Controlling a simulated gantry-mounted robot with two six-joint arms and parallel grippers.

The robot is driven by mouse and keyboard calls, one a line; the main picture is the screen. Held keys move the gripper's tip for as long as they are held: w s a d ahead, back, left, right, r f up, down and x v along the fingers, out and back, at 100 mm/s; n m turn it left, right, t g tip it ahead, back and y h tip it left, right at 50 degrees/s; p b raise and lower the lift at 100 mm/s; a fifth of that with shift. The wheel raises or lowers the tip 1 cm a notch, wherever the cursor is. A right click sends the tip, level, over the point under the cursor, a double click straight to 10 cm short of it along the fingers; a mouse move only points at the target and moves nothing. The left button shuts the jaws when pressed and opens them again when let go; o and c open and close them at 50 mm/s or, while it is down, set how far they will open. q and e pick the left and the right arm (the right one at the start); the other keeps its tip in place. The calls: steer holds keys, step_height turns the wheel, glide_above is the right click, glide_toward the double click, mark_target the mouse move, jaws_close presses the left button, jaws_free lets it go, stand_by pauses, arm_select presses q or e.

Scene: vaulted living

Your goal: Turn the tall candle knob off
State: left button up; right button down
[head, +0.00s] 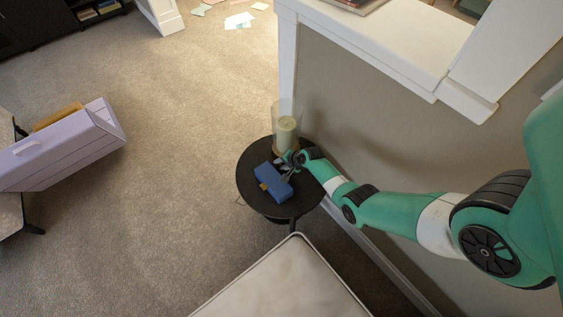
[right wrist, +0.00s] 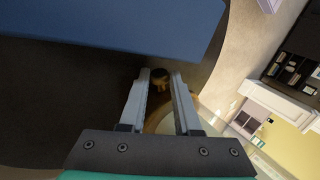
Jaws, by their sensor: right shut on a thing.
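The tall candle (head: 286,133), pale in a clear glass cylinder, stands upright at the back of a small round black table. My right gripper (head: 288,161) reaches in from the right, low at the candle's base. In the right wrist view, the two fingers (right wrist: 160,78) are shut on a small dark knob (right wrist: 160,75) in front of a tan base (right wrist: 163,118). The knob's setting cannot be read. In the head view the gripper hides the knob. My left gripper is not in view.
A blue box (head: 270,181) lies on the black table (head: 252,164) right beside my right gripper; its blue side (right wrist: 120,28) also fills the top of the right wrist view. A wall and white ledge (head: 400,35) rise behind. A pale cushioned seat (head: 283,285) is in front.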

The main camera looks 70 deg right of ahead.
steer(key=shift+w+a+r+g, duration=0.1)
steer(key=shift+w+g, duration=0.05)
steer(key=shift+g, duration=0.25)
steer(key=shift+w+g, duration=0.1)
steer(key=shift+g, duration=0.4)
steer(key=g+b, duration=0.1)
steer(key=g, duration=0.1)
steer(key=shift+w+g+b, duration=0.25)
steer(key=shift+g+b, duration=0.1)
steer(key=shift+g, duration=0.05)
steer(key=b, duration=0.1)
steer(key=g+b, duration=0.1)
steer(key=shift+w+f+n+b, duration=0.15)
steer(key=shift+f+n+b, duration=0.15)
steer(key=shift+f, duration=0.05)
steer(key=shift+b, duration=0.3)
steer(key=shift+r+g+b, duration=0.3)
steer(key=shift+r+g, duration=0.05)
steer(key=shift+g, duration=0.05)
steer(key=c, duration=0.9)
jaws_free()
